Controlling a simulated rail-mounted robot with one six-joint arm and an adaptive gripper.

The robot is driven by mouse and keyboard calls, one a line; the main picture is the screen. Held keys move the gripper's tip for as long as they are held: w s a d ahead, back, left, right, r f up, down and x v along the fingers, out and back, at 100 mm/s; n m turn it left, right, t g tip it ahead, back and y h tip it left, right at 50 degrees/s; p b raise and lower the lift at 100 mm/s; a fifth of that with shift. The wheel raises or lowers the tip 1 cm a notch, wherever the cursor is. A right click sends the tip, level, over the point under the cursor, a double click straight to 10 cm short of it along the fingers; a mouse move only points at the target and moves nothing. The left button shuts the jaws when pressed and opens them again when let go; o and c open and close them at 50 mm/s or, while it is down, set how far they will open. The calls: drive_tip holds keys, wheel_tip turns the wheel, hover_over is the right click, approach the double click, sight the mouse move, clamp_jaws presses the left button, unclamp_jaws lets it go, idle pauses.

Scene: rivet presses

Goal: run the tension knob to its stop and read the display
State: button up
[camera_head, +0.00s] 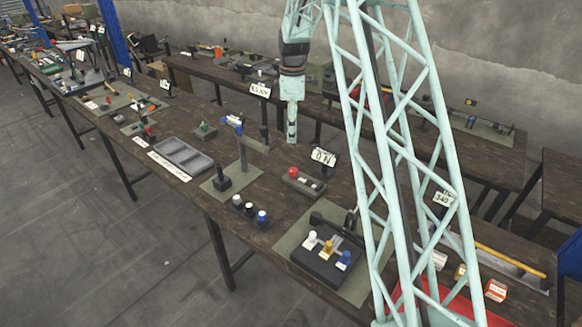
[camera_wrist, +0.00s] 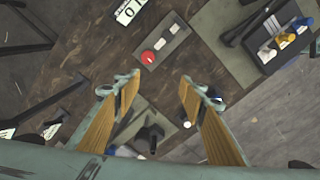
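A small sign-like display (camera_head: 323,157) reading "0 N" stands on the near bench; it also shows at the top of the wrist view (camera_wrist: 130,10). Beside it is a low box with a red round knob (camera_head: 293,172), which shows red in the wrist view (camera_wrist: 148,57). I cannot tell for certain which knob is the tension knob. My gripper (camera_head: 291,138) hangs above the bench, behind this box in the head view. In the wrist view its two fingers (camera_wrist: 158,78) are spread apart with nothing between them, and the red knob lies beyond the fingertips.
A dark box with white, yellow and blue knobs (camera_head: 325,262) sits on a mat to the right. A slim upright press (camera_head: 242,155) and several small capped pieces stand to the left. Another display (camera_head: 260,90) stands behind.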

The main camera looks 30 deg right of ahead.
drive_tip(key=n+p, duration=0.1)
drive_tip(key=n, duration=0.1)
hover_over(293, 170)
wheel_tip(293, 170, down, 8)
drive_tip(key=f, duration=0.1)
drive_tip(key=shift+r, duration=0.25)
drive_tip(key=shift+f, duration=0.15)
drive_tip(key=shift+f+p, duration=0.9)
drive_tip(key=shift+f, duration=5.85)
drive_tip(key=shift+c, duration=0.2)
drive_tip(key=c, duration=0.8)
